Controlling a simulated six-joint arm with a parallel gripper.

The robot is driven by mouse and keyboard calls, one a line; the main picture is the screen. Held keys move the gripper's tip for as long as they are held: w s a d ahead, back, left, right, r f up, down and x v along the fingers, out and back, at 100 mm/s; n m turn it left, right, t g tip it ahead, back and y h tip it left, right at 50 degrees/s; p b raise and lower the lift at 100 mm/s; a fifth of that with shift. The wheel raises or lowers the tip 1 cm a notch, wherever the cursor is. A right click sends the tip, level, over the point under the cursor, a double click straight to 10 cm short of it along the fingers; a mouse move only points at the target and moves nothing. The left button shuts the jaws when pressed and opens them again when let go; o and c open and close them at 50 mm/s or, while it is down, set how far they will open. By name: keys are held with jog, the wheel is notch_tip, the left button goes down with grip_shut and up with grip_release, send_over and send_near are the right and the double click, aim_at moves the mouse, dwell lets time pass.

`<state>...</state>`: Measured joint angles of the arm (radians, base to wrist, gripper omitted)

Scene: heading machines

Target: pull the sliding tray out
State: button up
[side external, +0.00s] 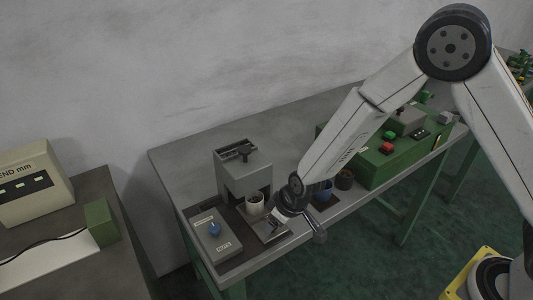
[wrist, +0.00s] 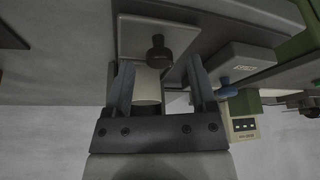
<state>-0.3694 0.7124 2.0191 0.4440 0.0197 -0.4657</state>
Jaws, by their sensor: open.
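The sliding tray (side external: 268,236) is a pale metal plate at the foot of a small grey machine (side external: 240,178) in the side view. A whitish cup-like cylinder (side external: 255,203) stands at its inner end. My gripper (side external: 272,226) is low over the tray's front part and hides some of it. In the wrist view my gripper (wrist: 161,72) is open, with its two fingers spread on either side of the pale cylinder (wrist: 147,88). A dark round knob (wrist: 159,54) shows beyond it. I cannot tell whether the fingers touch the tray.
To the right are a blue cup (side external: 323,190), a dark cup (side external: 344,179) and a green machine (side external: 385,160) with red and green buttons. The bench's front edge is close to my gripper.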

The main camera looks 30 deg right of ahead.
jog(key=v, duration=0.7)
dwell(0.6)
jog(key=shift+s, duration=0.1)
jog(key=m, duration=0.2)
jog(key=w+m+g, duration=0.1)
jog(key=m, duration=0.2)
jog(key=w+a+m+g, duration=0.1)
jog(key=m, duration=0.1)
jog(key=shift+h, duration=0.4)
jog(key=m, duration=0.2)
jog(key=w+m+g, duration=0.1)
jog(key=m, duration=0.1)
jog(key=shift+a+r, duration=0.1)
jog(key=shift+a, duration=0.05)
jog(key=shift+w+r+m+g+h, duration=0.15)
jog(key=shift+m+g+h, duration=0.3)
jog(key=shift+m, duration=0.85)
jog(key=shift+f, duration=3.9)
